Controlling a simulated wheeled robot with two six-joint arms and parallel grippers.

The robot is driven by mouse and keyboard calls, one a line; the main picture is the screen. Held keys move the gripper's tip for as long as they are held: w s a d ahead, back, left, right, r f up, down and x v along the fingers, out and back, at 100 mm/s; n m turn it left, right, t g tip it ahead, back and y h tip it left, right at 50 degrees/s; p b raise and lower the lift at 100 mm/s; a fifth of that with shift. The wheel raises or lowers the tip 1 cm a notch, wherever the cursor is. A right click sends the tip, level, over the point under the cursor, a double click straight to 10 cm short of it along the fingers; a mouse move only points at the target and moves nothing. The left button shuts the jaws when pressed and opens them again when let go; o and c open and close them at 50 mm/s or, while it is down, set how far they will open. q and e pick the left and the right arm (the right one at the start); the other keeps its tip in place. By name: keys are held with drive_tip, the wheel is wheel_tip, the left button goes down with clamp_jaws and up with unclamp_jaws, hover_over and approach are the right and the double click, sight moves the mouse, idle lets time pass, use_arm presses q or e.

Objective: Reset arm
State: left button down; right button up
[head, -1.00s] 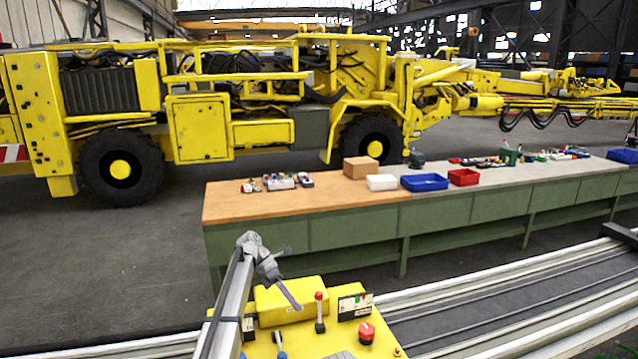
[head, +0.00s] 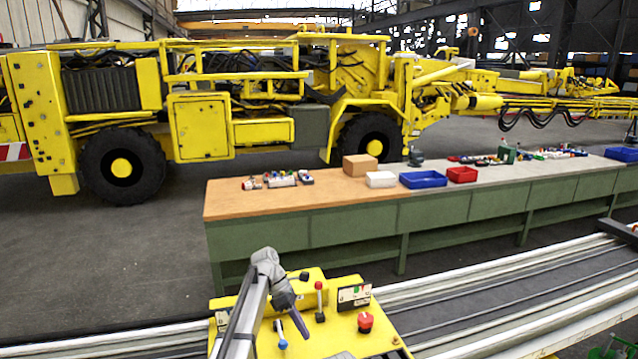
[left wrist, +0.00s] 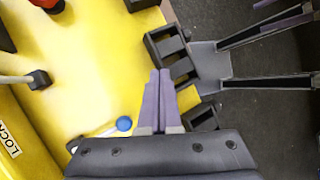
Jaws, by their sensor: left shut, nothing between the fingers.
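My left gripper (head: 300,324) is over the left part of a yellow control console (head: 335,338) in the head view. Its purple fingers (left wrist: 154,100) are together and empty in the left wrist view. A lever with a blue knob (head: 283,344) stands just left of the fingertips; the blue knob (left wrist: 124,124) also shows in the left wrist view, near the fingers. I cannot tell whether they touch. A red-topped lever (head: 319,296) and a red mushroom button (head: 365,322) are further right on the console. My right gripper does not show in the head view.
A gauge box (head: 354,297) sits at the console's back right. Pale rails (head: 480,285) run beside the console. A green workbench (head: 350,240) with bins stands beyond, then a large yellow drilling machine (head: 230,125). Open dark floor (head: 110,255) lies at left.

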use_arm(q)
drive_tip(key=s+f+m, duration=0.1)
drive_tip(key=s+m, duration=0.1)
drive_tip(key=s, duration=0.1)
drive_tip(key=s+d+f+m+y+b, duration=0.1)
drive_tip(key=s+m, duration=0.1)
drive_tip(key=s, duration=0.1)
drive_tip(key=s+f+m+y, duration=0.1)
drive_tip(key=s+f+m, duration=0.1)
drive_tip(key=s, duration=0.2)
drive_tip(key=shift+d+f+t+b, duration=0.1)
drive_tip(key=shift+d+t+b, duration=0.3)
drive_tip(key=s+a+f+m+t+y+b, duration=0.1)
drive_tip(key=s+f+m+y, duration=0.1)
drive_tip(key=s+m, duration=0.5)
drive_tip(key=s+a+f+m+t+y+b, duration=0.2)
drive_tip(key=s+f+m+y, duration=0.1)
drive_tip(key=s+m, duration=0.5)
drive_tip(key=s, duration=0.3)
drive_tip(key=shift+a+f+m+b, duration=0.2)
drive_tip(key=shift+m+b, duration=0.1)
